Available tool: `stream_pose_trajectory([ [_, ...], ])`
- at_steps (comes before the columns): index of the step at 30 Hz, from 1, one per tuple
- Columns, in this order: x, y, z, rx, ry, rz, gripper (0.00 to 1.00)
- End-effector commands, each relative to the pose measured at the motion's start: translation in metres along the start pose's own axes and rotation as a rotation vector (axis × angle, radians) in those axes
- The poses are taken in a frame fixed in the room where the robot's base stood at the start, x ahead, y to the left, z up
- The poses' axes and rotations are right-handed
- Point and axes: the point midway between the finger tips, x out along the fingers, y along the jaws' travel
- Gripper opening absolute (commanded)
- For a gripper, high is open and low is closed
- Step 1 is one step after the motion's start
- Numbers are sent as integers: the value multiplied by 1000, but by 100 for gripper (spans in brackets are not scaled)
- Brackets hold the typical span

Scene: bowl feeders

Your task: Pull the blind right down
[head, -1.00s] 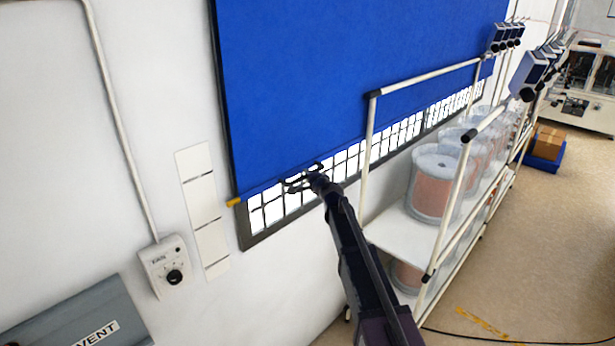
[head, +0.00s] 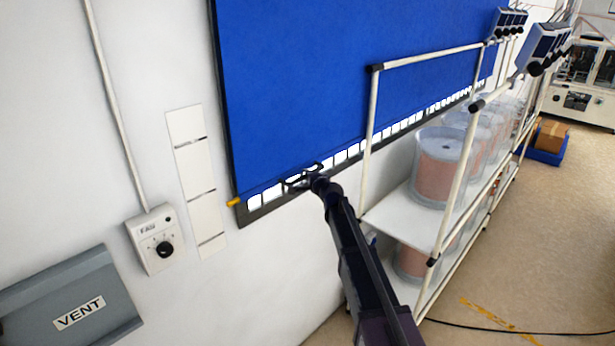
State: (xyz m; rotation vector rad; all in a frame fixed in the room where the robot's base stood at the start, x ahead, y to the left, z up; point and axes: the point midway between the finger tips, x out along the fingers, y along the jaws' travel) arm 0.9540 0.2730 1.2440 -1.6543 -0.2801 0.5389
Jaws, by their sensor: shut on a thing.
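The blue blind (head: 320,85) hangs over a barred window in the left wall. Its lower edge is a little above the bottom of the dark window frame (head: 262,213). A narrow strip of bright window panes (head: 345,154) shows below it. A yellow end (head: 233,202) sticks out at the left end of the blind's bottom bar. My gripper (head: 303,178) is at the bottom bar, left of its middle, and is shut on it. The fingertips are small and dark here, so the exact grip is hard to see.
A white-framed rack (head: 402,213) with clear drums (head: 440,165) stands close right of my arm. A fan control box (head: 156,240), a grey VENT box (head: 72,300) and white panels (head: 196,180) are on the wall at left. Floor at right is mostly free, with a cable across it.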

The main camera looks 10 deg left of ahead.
Motion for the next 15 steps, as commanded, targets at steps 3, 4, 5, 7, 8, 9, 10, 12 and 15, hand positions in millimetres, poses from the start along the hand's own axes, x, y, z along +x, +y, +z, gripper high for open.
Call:
stream_pose_trajectory([
  [3,5,24,2,0,-1,1,0],
  [4,5,28,2,0,-1,1,0],
  [5,6,32,3,0,-1,1,0],
  [7,8,42,4,0,-1,1,0],
  [8,9,46,4,0,-1,1,0],
  [9,10,52,4,0,-1,1,0],
  [10,11,56,5,0,-1,1,0],
  [12,12,65,6,0,-1,1,0],
  [15,15,79,7,0,-1,1,0],
])
